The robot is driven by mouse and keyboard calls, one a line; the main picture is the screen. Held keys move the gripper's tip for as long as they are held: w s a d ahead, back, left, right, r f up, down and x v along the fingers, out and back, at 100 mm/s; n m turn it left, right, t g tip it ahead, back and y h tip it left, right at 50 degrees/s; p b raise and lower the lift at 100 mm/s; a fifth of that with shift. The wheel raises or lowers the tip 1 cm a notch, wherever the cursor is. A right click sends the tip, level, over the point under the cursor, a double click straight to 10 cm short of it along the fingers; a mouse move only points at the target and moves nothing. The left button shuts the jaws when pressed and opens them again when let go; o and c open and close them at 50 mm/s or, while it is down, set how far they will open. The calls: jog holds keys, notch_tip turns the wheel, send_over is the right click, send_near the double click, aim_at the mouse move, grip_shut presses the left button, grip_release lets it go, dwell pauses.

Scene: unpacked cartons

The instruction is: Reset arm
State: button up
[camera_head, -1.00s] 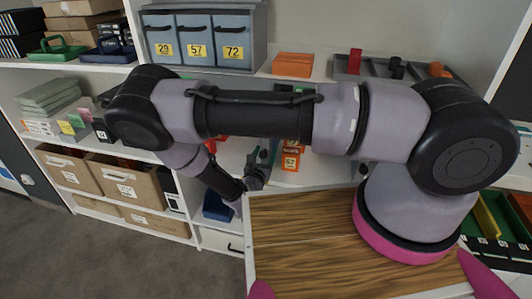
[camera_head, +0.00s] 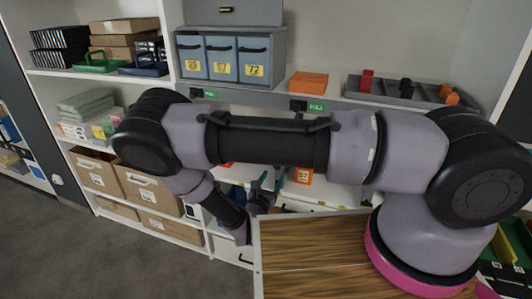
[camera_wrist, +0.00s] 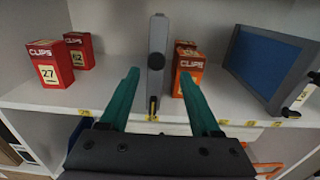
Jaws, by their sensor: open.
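My arm reaches across the head view, and my gripper (camera_head: 262,190) is low in front of the shelf, partly hidden by my arm. In the wrist view my gripper (camera_wrist: 159,76) has two teal fingers spread apart. A thin grey upright object (camera_wrist: 158,50) stands between and beyond the fingers; I cannot tell whether either finger touches it. Nothing is clearly gripped.
Red clips boxes (camera_wrist: 56,64) stand left on the shelf, an orange clips box (camera_wrist: 188,70) right of centre, and a blue-faced panel (camera_wrist: 264,62) farther right. Blue drawers (camera_head: 222,58) and an orange box (camera_head: 308,82) sit higher. Floor (camera_head: 140,260) is clear at left.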

jog(key=s+d+r+m+g+h, duration=0.1)
jog(key=d+r+m+g, duration=0.4)
jog(key=r+m, duration=0.25)
jog(key=s+d+r+m+g+h, duration=0.1)
jog(key=d+r+m+g, duration=0.35)
jog(key=r+m, duration=0.3)
jog(key=s+d+r+m+g, duration=0.1)
jog(key=d+r+m+g, duration=0.3)
jog(key=r+m+g, duration=0.3)
jog(key=s+d+r+m+t+y, duration=0.1)
jog(key=s+r+m+t+y, duration=0.1)
jog(key=r, duration=0.7)
jog(key=s+d+r+m+t+y, duration=0.2)
jog(key=s+r+m+y, duration=0.3)
jog(key=s+r+m, duration=0.2)
jog(key=s+d+r+m+t+y, duration=0.1)
jog(key=s+r+m+t+y, duration=0.2)
jog(key=r, duration=0.7)
jog(key=shift+s+d+r+m+y, duration=0.2)
jog(key=shift+s+r+m+y, duration=0.25)
jog(key=shift+s+m, duration=0.35)
